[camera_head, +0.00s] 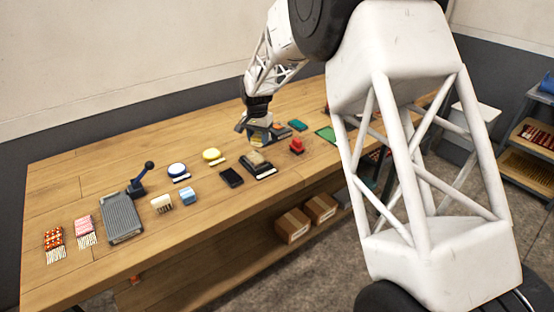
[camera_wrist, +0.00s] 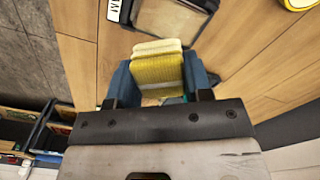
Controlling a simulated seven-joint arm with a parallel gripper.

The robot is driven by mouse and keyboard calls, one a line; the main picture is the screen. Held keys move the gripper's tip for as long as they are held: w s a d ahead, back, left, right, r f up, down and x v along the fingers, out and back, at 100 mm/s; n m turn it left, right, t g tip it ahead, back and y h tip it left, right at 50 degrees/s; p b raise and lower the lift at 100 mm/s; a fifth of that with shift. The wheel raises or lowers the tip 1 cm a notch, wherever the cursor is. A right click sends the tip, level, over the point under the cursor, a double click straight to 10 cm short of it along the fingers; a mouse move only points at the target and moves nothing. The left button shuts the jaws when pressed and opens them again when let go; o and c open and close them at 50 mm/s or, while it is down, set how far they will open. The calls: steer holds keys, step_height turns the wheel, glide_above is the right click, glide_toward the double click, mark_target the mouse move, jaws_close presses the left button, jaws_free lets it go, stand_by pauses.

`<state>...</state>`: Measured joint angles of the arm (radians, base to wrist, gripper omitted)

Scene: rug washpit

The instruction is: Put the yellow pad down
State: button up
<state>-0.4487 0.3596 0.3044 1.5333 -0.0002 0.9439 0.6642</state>
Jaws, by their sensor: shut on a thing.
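The yellow pad (camera_wrist: 157,72), a ribbed block with a paler top edge, sits between the two blue-grey fingers of my gripper (camera_wrist: 158,88) in the wrist view. The gripper is shut on it. In the head view my gripper (camera_head: 262,130) is over the far middle part of the wooden table (camera_head: 110,175), and the pad is mostly hidden there. A dark tray with a beige pad in it (camera_head: 256,158) lies just in front of the gripper; the tray also shows at the top of the wrist view (camera_wrist: 208,5). I cannot tell whether the yellow pad touches the table.
A red object (camera_head: 297,146) and a teal block (camera_head: 298,125) are right of the gripper. A yellow round item (camera_head: 212,154), a blue-and-white round item (camera_head: 177,170) and a black block (camera_head: 231,177) are left. Bare wood lies between them. Boxes (camera_head: 292,225) stand below.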

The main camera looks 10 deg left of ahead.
steer(key=s+d+f+m, duration=0.1)
steer(key=s+d+m, duration=0.1)
steer(key=s+d, duration=0.1)
steer(key=s+d+f+m, duration=0.2)
steer(key=s+d, duration=0.1)
steer(key=d, duration=0.2)
steer(key=s+d+f+m, duration=0.2)
steer(key=s+d, duration=0.2)
steer(key=shift+m, duration=0.3)
steer(key=shift+w+a, duration=0.1)
glide_above(278, 159)
steer(key=shift+f, duration=0.7)
steer(key=shift+f, duration=0.1)
steer(key=shift+f, duration=1.65)
steer(key=shift+f, duration=0.15)
steer(key=o, duration=0.9)
steer(key=shift+c, duration=0.2)
